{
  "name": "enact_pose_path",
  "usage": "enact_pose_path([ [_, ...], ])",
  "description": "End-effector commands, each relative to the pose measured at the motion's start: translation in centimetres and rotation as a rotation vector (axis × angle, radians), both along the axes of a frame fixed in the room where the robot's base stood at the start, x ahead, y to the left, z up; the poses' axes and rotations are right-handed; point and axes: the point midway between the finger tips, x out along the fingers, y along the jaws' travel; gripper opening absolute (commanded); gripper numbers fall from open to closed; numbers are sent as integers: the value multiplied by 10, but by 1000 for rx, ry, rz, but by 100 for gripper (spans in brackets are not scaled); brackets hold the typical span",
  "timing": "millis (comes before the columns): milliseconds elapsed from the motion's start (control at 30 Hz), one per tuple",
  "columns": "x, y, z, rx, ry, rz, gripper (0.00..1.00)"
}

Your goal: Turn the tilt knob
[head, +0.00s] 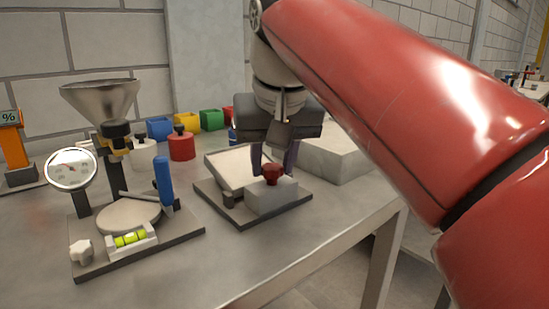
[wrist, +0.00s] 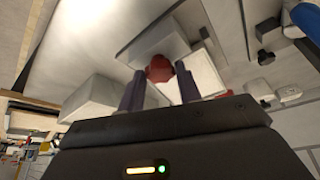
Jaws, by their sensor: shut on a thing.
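The tilt knob is a red lobed knob (head: 272,174) on a light grey block on the sandbed device. The device (head: 238,212) has a dark base plate and a pale tilted tray (head: 238,163). My gripper (head: 274,166) points down over the knob, with its dark fingers around it, shut on it. In the wrist view the red knob (wrist: 159,68) sits between the two dark purple fingertips (wrist: 160,88). The finger parts hide some of the knob and the block.
Left stands a device with a round plate (head: 128,216), blue handle (head: 163,180), dial gauge (head: 71,169) and green level (head: 130,239). A metal funnel (head: 101,97) stands behind it. Red (head: 181,145) and white weights and coloured bins are at the back. A grey block (head: 335,158) lies right.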

Motion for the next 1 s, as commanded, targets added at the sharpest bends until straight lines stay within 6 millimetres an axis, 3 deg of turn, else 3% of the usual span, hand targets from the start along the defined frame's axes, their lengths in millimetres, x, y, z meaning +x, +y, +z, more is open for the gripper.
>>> enact_pose_path([
  [600,1,6,0,0,1,-563,11],
  [1000,2,8,0,0,3,-783,11],
])
